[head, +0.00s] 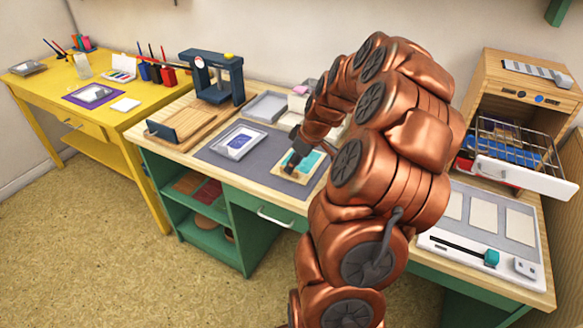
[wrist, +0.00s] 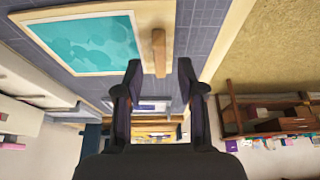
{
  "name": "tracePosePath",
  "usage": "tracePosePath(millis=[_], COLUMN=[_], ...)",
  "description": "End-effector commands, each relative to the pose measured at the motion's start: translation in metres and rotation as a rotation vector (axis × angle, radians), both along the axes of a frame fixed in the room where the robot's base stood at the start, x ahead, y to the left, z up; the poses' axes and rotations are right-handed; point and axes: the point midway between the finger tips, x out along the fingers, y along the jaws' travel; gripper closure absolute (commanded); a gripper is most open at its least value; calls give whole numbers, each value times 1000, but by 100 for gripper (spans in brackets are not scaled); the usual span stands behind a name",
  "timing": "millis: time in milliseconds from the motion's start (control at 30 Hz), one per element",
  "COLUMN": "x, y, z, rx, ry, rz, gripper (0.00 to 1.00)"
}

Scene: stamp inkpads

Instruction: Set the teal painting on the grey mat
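The teal painting (head: 312,163) has a pale wooden border and lies on the right part of the grey mat (head: 262,157) on the workbench. In the wrist view the teal painting (wrist: 85,45) fills the upper left, with the gridded grey mat (wrist: 205,25) around it. A small wooden handle (wrist: 159,52) stands at the painting's right edge. My gripper (head: 291,166) is over the painting's left side. In the wrist view my gripper (wrist: 159,80) is open, with the handle's end between its fingertips and gaps on both sides. My arm hides part of the painting in the head view.
A white tray with a blue picture (head: 238,143) lies on the mat's left part. A dark press (head: 215,80) and grey tray (head: 265,106) stand behind. A wooden cabinet with an open wire rack (head: 515,140) is at right. A yellow table (head: 50,88) is at left.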

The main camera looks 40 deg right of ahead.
Motion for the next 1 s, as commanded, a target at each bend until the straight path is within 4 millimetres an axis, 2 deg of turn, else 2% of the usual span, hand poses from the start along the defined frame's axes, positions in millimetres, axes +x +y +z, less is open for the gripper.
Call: tracePosePath(millis=[100, 400, 600, 767, 867, 967, 1000], x=[-8, -27, -33, -34, -32, -27, -27], y=[-4, -9, -10, -9, 4, 42, 65], z=[24, 71, 84, 87, 88, 93, 95], rx=[-5, -5, -1, -1, 7, 25, 35], ry=[-7, -6, -2, -1, 9, 40, 60], rz=[-3, -3, -1, 0, 7, 27, 36], gripper=[61, 61, 61, 61, 61, 61, 61])
